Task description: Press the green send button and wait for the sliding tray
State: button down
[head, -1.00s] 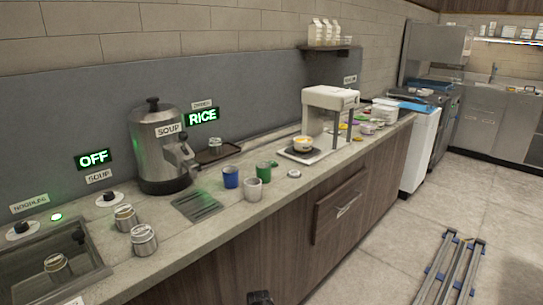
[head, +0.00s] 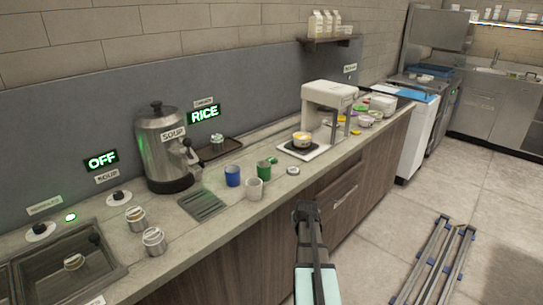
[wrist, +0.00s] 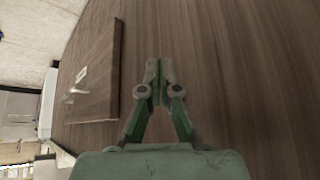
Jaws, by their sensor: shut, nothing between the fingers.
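A small round green light (head: 70,217) glows on the counter at the left, by a black knob. I cannot tell whether it is the send button; no button labelled send can be made out. A dark tray (head: 232,146) with a small jar on it lies at the back of the counter under the RICE sign. A white machine (head: 327,95) stands to its right, with a yellow-white bowl (head: 302,139) on its flat base. My gripper (head: 306,208) is shut and empty in front of the counter. In the wrist view its fingertips (wrist: 159,72) meet before the brown cabinet front.
A soup urn (head: 160,148), a blue cup (head: 233,176), a white cup (head: 254,189) and a green cup (head: 265,169) stand on the counter. Two metal jars stand at the left near the sink well (head: 40,255). A drawer handle (head: 345,196) juts from the cabinet.

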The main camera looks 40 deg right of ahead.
aim_at(273, 159)
jog(key=d+r+m+t+h+p, duration=0.15)
jog(key=d+r+p, duration=0.25)
jog(key=d+r, duration=1)
jog(key=shift+n+t+y, duration=0.25)
jog(key=shift+t+y, duration=0.4)
jog(key=w+r+p, duration=0.2)
jog(key=w+r, duration=0.1)
jog(key=w+r+p, duration=0.1)
jog(key=w+r, duration=0.2)
jog(key=r, duration=0.1)
jog(key=w+r+p, duration=0.2)
jog(key=w+r, duration=0.1)
jog(key=r, duration=0.1)
jog(key=shift+w+a+p, duration=0.25)
jog(key=shift+w+p, duration=0.05)
jog(key=w+a+r+n+y+p, duration=0.1)
jog(key=w+a+r+y+p, duration=0.1)
jog(key=w, duration=0.5)
jog(key=w+a+r+n+y+p, duration=0.1)
jog(key=w+a+r+y+p, duration=0.2)
jog(key=w+a, duration=0.3)
jog(key=shift+w+a+r+y, duration=0.35)
jog(key=shift+a+r+y, duration=0.3)
jog(key=shift+y, duration=0.05)
jog(key=shift+f, duration=0.15)
